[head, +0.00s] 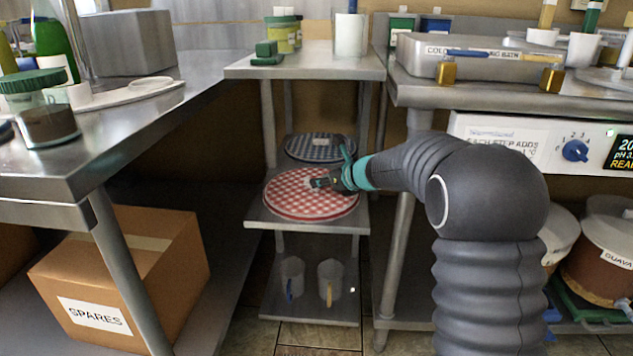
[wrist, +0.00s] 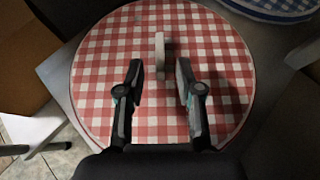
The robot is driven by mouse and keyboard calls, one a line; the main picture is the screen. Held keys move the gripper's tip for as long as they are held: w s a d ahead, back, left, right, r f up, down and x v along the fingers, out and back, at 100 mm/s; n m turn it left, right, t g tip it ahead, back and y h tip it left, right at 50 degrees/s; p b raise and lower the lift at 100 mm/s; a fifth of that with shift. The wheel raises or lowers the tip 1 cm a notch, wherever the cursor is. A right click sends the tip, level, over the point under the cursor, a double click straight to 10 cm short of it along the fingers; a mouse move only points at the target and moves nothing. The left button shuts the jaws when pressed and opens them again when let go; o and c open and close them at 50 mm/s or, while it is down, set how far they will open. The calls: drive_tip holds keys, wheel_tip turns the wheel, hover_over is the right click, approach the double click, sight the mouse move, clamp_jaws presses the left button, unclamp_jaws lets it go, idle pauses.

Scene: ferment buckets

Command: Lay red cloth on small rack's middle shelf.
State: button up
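The red checked cloth (head: 310,200) is round and lies flat on the middle shelf (head: 256,222) of the small rack. A blue checked cloth (head: 316,147) lies behind it on the same shelf and shows at the top right of the wrist view (wrist: 275,8). My gripper (head: 318,183) is over the red cloth from the right. In the wrist view, the two fingers (wrist: 158,80) are apart above the red cloth (wrist: 215,45), with a small pale tab (wrist: 160,50) on the cloth just beyond and between the fingertips. I see nothing held between them.
The rack's top shelf (head: 305,65) overhangs the cloths, with a white cup (head: 350,36) and green items on it. Two mugs (head: 291,277) stand on the bottom shelf. A SPARES box (head: 130,270) is at the lower left. A steel counter (head: 400,92) flanks the right.

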drive_tip(key=v, duration=0.8)
drive_tip(key=shift+s+d+r, duration=0.1)
